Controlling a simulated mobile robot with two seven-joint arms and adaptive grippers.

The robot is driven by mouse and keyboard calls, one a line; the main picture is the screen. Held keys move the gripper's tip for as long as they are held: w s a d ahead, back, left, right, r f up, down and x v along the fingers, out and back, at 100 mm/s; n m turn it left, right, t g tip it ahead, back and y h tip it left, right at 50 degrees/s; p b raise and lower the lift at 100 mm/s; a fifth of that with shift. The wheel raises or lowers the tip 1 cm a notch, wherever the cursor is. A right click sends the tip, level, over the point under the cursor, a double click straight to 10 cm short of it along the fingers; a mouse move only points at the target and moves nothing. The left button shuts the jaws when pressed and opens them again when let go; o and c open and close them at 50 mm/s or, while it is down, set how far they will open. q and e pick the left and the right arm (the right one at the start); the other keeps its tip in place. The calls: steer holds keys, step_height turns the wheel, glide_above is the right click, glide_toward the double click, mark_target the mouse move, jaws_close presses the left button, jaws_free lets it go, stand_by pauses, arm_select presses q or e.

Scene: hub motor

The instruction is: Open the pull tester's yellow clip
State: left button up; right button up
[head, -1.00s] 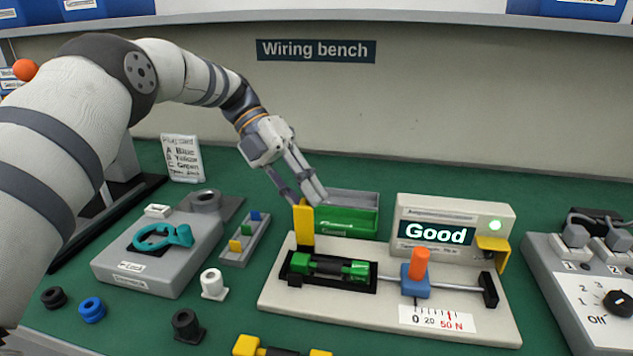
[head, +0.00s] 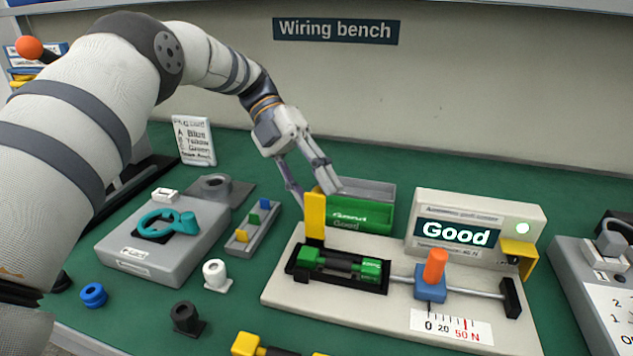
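The pull tester (head: 375,318) is a pale board at the right of centre. Its yellow clip (head: 315,218) stands upright at the board's back left, behind a green and black connector (head: 340,264) lying in a black holder. A blue slider with an orange knob (head: 434,266) sits on the rod to the right. The display (head: 455,234) reads "Good" beside a lit green lamp. My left gripper (head: 312,200) points down at the yellow clip with its fingers spread, one on each side of the clip's top. Whether they touch it is unclear. My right gripper is not in view.
A green bin (head: 360,214) stands just behind the clip. A grey fixture with a teal lever (head: 165,224) and a small tray of coloured pieces (head: 252,226) are to the left. Loose blue (head: 93,294), white (head: 216,274) and black (head: 186,318) parts lie in front.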

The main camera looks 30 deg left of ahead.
arm_select(q)
steer(key=shift+r, duration=0.1)
stand_by(0.4)
steer(key=shift+w+r, duration=0.1)
steer(key=shift+r, duration=0.05)
step_height(320, 180, up, 10)
steer(key=shift+f, duration=0.2)
